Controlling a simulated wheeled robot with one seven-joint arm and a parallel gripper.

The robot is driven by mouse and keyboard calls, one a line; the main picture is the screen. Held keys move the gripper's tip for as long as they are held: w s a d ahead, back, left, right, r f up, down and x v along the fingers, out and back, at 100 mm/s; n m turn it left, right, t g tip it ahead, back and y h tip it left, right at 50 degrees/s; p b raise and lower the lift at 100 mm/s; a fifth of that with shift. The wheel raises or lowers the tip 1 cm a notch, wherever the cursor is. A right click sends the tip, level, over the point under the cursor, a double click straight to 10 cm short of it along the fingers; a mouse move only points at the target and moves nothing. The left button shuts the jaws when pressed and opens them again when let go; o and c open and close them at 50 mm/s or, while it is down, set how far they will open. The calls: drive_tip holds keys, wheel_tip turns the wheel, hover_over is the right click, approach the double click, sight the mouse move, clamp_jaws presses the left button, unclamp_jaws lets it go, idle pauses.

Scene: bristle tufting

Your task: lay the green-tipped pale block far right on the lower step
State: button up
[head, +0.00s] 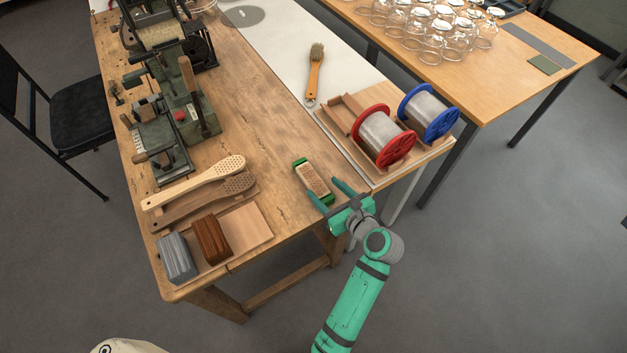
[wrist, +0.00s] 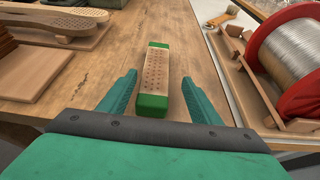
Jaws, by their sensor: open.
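The green-tipped pale block (head: 313,183) lies on the wooden bench near its right front edge, with rows of small holes on its top. In the wrist view the block (wrist: 157,78) lies lengthwise ahead, its near green end between the fingertips. My gripper (head: 331,194) is open, a finger on each side of the block's near end, apart from it. It also shows in the wrist view (wrist: 160,90). The stepped wooden stand (head: 247,228) is at the bench's front left. Its lower step is bare on the right, beside a brown bristle block (head: 212,239) and a grey one (head: 176,258).
Two paddle-shaped brush backs (head: 195,183) lie behind the stand's lower step. A red spool (head: 384,137) and a blue spool (head: 428,112) stand on a tray to the right. A brush (head: 315,73) lies farther back. The bench between block and stand is clear.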

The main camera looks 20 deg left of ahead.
sight(314, 180)
drive_tip(key=shift+s+a+r+x, duration=0.1)
drive_tip(key=shift+x, duration=0.95)
drive_tip(key=shift+s+a+r+x, duration=0.1)
drive_tip(key=shift+x, duration=1)
drive_tip(key=shift+a+r+x, duration=0.1)
drive_tip(key=shift+x, duration=0.95)
drive_tip(key=shift+c, duration=0.6)
drive_tip(key=c, duration=1.2)
drive_tip(key=shift+c, duration=0.2)
drive_tip(key=shift+r, duration=0.1)
